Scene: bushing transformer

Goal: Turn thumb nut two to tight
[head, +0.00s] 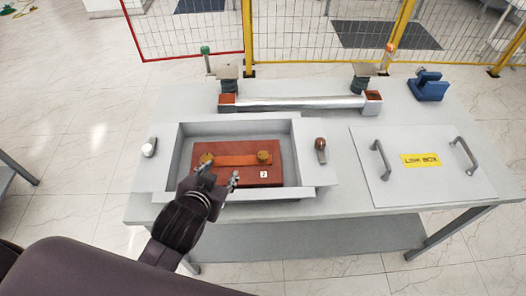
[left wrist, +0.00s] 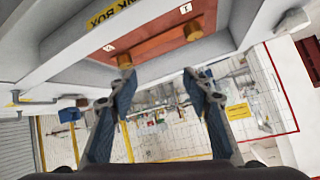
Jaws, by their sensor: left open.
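The open link box (head: 164,178) holds a red-brown board (head: 245,181). Two brass thumb nuts stand on it, joined by a copper-coloured strip (head: 236,160). The right nut (head: 264,156) is above a white label marked 2 (head: 264,174), so I take it as thumb nut two. The left nut (head: 206,158) is just beyond my gripper. My left gripper (head: 217,174) is open and empty over the board's front left part. Both nuts also show in the left wrist view, at left (left wrist: 124,60) and right (left wrist: 193,30), beyond the spread fingers (left wrist: 157,78). My right gripper is out of view.
The lid (head: 419,187), labelled LINK BOX with two handles, lies right of the box. A metal tube (head: 300,104) lies behind the box. A blue clamp-like object (head: 428,86) sits at the table's back right.

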